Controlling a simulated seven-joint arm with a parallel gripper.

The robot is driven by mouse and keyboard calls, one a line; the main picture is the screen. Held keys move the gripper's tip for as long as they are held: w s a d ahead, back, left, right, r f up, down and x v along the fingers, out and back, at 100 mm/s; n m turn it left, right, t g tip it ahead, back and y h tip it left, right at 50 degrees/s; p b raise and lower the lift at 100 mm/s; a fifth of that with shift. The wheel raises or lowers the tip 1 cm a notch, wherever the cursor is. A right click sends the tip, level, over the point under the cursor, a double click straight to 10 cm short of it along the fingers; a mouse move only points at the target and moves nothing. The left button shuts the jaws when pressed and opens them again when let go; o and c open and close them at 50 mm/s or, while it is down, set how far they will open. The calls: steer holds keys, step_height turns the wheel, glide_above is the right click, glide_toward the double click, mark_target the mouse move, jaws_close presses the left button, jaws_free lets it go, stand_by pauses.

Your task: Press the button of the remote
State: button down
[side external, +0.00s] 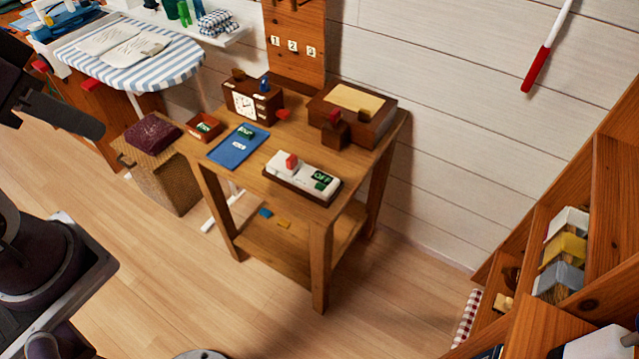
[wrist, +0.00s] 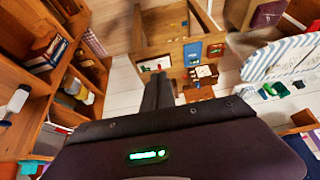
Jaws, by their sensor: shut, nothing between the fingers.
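A white device with a raised red button (side external: 292,161) and a dark panel reading OFF in green sits in a brown tray (side external: 328,199) at the front right of the small wooden table (side external: 262,190). I take this device (side external: 308,176) to be the remote. In the wrist view it is a small white shape (wrist: 151,66) near the fingertips, too small to make out clearly. My gripper (wrist: 160,78) is shut and empty, seen pointing toward the table from some distance. The gripper is not visible in the side external view.
The table also holds a blue mat (side external: 238,149), a small red tray (side external: 204,127), a clock (side external: 250,101) and a brown box (side external: 352,112). A wooden shelf unit (side external: 607,170) stands right. A woven basket (side external: 160,175) and striped ironing board (side external: 134,70) stand left. Floor before the table is open.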

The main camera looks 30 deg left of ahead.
stand_by(0.3)
steer(key=w+f+m+t, duration=0.1)
steer(key=w+f+m, duration=0.15)
steer(key=w, duration=1.15)
steer(key=m+t+h, duration=0.2)
steer(key=m+h, duration=0.2)
steer(key=m, duration=0.7)
glide_above(320, 187)
step_height(320, 187, down, 22)
steer(key=shift+s+a, duration=0.25)
steer(key=shift+s, duration=0.1)
steer(key=shift+f, duration=4.4)
steer(key=shift+f, duration=0.1)
